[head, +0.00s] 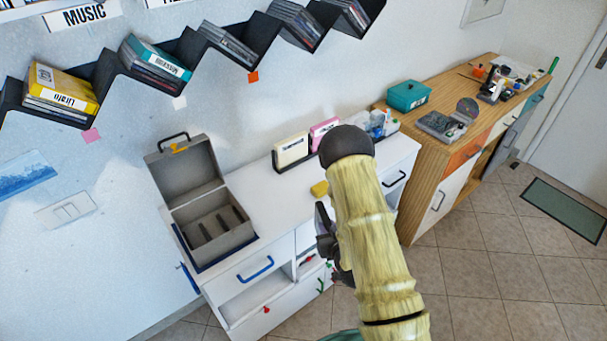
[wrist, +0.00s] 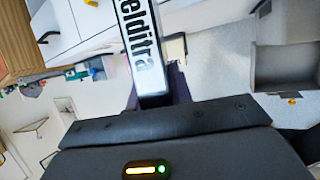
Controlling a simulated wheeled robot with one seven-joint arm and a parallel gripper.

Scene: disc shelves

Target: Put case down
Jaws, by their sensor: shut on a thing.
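The case (wrist: 140,45) is white and narrow, seen along its spine in the wrist view, with dark edges and black letters reading "elditra". My gripper (wrist: 160,98) is shut on its lower end, and the case sticks out past the fingers. In the head view, my gripper (head: 326,232) is a dark shape at the front edge of the white cabinet, mostly hidden by my arm. I cannot make out the held case there. What is under the case is not clear in either view.
An open grey box (head: 204,200) with dividers stands at the left on the white cabinet (head: 262,212). Cream (head: 291,151) and pink (head: 323,134) cases stand at its back. A yellow thing (head: 320,188) lies near the middle. A zigzag shelf (head: 104,82) holds discs above.

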